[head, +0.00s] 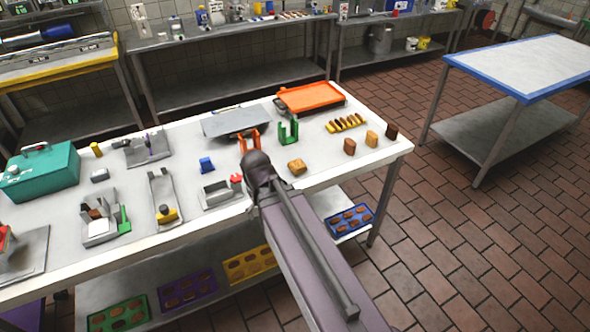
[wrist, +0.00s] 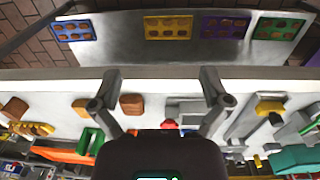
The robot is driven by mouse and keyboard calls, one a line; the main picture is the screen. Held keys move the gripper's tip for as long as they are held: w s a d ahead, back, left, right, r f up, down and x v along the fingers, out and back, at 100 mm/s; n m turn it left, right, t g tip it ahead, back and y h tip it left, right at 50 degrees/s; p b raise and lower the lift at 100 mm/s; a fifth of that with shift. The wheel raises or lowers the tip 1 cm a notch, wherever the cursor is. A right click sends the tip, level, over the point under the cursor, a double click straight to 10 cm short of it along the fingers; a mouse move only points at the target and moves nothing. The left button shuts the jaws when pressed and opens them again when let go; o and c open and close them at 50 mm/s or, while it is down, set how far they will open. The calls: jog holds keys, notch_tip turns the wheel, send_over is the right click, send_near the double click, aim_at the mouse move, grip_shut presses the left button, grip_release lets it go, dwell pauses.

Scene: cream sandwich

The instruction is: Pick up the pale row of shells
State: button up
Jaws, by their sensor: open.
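Several small tan-to-brown blocks, perhaps rows of shells, lie on the right half of the white table. A light tan one (head: 371,138) stands between a brown one (head: 349,146) and a dark brown one (head: 391,131). Another tan one (head: 296,166) lies nearer my arm. I cannot tell surely which is the pale row. My gripper (wrist: 161,76) is open and empty above the table's front edge. My arm hides it in the head view.
Yellow-brown fingers (head: 345,123), a green holder (head: 288,134) and an orange tray (head: 310,98) stand behind the blocks. Grey fixtures and a teal box (head: 41,171) fill the left. Blue (head: 334,232) and other coloured trays sit on the lower shelf.

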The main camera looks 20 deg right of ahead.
aim_at(295, 164)
jog(key=w+d+f+n+h+b, duration=0.2)
jog(key=w+d+n+h+b, duration=0.1)
jog(key=w, duration=0.3)
jog(key=w+d+f+n+h+b, duration=0.3)
jog(key=w+n+b, duration=0.2)
jog(key=w+d+f+n+h+b, duration=0.3)
jog(key=w+n+b, duration=0.1)
jog(key=w+b, duration=0.1)
jog(key=shift+w+d+n+t, duration=0.25)
jog(key=shift+w+n+t, duration=0.05)
jog(key=shift+w, duration=0.5)
jog(key=w+n+h+b, duration=0.1)
jog(key=w, duration=0.1)
jog(key=w+n+h+b, duration=0.1)
jog(key=w+n+b, duration=0.1)
jog(key=w+d+n+h+b, duration=0.1)
jog(key=w+n, duration=0.1)
jog(key=shift+r+t, duration=0.25)
jog(key=shift+t, duration=0.05)
jog(key=shift+w+r+n+h+b, duration=0.4)
jog(key=shift+w+n+h, duration=0.1)
jog(key=shift+w+h, duration=0.1)
jog(key=shift+f, duration=0.1)
jog(key=b+x, duration=0.3)
jog(key=x, duration=0.4)
jog(key=shift+d+f, duration=0.35)
jog(key=shift+d, duration=0.4)
